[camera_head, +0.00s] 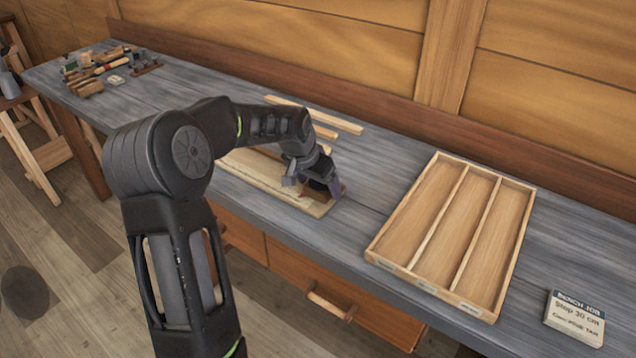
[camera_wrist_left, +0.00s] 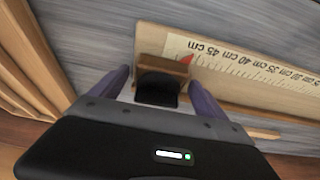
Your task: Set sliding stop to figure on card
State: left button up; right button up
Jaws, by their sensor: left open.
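The bench card (camera_head: 575,318) at the right end of the bench reads "Stop 30 cm", with a smaller line I cannot read surely. The sliding stop (camera_wrist_left: 175,66) is a brown wooden block with a black knob (camera_wrist_left: 157,90). It sits on a pale board with a scale (camera_wrist_left: 240,68), a red mark showing beside it near the 45 cm end, well away from 30. My left gripper (camera_head: 318,190) is over the right end of the board (camera_head: 250,172). In the left wrist view its open fingers (camera_wrist_left: 158,86) stand either side of the knob, with gaps visible.
A wooden tray (camera_head: 432,287) with three empty compartments lies to the right of the board. Loose wood strips (camera_head: 330,117) lie behind the board. Several tools (camera_head: 97,70) are at the far left. Drawers with handles (camera_head: 328,303) are below the bench front.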

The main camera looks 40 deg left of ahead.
pick_arm(q)
jog(key=shift+c, duration=0.4)
grip_shut()
dwell(0.4)
